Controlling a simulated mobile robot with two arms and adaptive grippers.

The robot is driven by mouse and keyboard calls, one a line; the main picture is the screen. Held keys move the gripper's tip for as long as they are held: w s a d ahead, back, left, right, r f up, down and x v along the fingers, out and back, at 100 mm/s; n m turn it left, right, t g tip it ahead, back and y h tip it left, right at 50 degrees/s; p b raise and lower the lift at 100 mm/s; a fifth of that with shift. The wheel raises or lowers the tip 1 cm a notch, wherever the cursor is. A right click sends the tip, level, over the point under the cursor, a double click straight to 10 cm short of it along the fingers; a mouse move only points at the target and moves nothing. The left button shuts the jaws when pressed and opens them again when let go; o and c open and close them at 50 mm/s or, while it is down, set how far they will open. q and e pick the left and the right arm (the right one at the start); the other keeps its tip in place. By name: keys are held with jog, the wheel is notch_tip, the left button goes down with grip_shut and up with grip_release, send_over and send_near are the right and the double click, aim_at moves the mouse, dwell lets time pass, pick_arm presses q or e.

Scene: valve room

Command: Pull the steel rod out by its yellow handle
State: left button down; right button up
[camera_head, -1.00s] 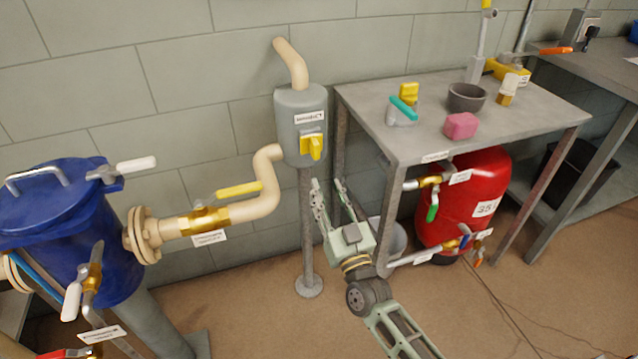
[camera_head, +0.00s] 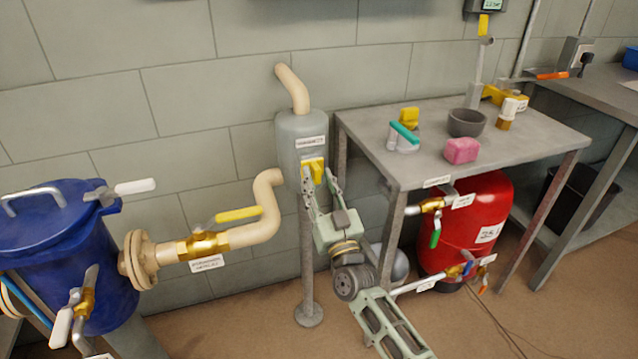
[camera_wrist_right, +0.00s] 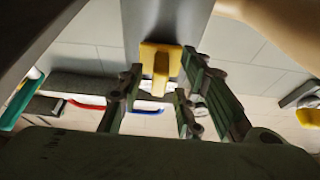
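The yellow handle (camera_head: 315,168) sits on the front of a grey cylinder (camera_head: 301,130) on a post. No bare steel rod shows; the handle is close against the cylinder. My right gripper (camera_head: 321,174) is open, with its fingers on either side of the handle in the head view. In the right wrist view the yellow handle (camera_wrist_right: 160,66) lies ahead, between the open fingers of the gripper (camera_wrist_right: 162,82), with gaps at both sides. Contact cannot be seen. My left gripper is in neither view.
A beige pipe with a yellow-levered valve (camera_head: 208,244) runs left of the cylinder to a blue tank (camera_head: 60,250). A metal table (camera_head: 425,160) stands close on the right, above a red tank (camera_head: 468,225). Open floor lies in front.

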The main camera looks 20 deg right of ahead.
grip_shut()
dwell(0.5)
